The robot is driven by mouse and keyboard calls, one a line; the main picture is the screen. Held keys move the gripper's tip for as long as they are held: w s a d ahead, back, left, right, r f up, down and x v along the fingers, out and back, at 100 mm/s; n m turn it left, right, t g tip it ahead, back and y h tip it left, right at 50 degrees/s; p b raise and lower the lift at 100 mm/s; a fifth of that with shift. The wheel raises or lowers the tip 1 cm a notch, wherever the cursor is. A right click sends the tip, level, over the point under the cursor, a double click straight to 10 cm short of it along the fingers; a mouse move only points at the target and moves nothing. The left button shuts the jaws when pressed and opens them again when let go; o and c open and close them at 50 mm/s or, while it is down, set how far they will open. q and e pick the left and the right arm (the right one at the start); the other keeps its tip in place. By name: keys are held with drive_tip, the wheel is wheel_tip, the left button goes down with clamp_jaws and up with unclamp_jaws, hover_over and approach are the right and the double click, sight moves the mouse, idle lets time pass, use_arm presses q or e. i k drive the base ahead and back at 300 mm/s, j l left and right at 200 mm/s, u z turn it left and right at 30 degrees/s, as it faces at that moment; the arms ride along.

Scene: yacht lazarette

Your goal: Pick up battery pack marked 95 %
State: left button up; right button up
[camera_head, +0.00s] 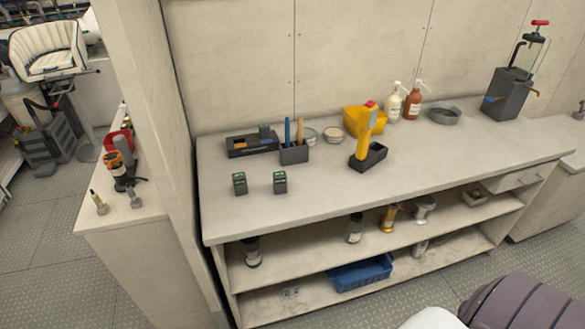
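Two small dark battery packs with green displays stand side by side near the front left of the workbench top (330,200). One is the left battery pack (239,184), the other is the right battery pack (280,183). They are apart from each other and upright. The figures on their displays are too small to read, so I cannot tell which is marked 95 %. Neither of my grippers is in view.
Behind the packs are a black tray (252,146) and a dark holder with tools (294,155). A yellow tool in a black base (368,157) stands to the right. The bench front around the packs is clear. A wall panel (150,110) rises left of the bench.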

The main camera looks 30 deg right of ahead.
sight(280, 178)
drive_tip(key=z, duration=0.9)
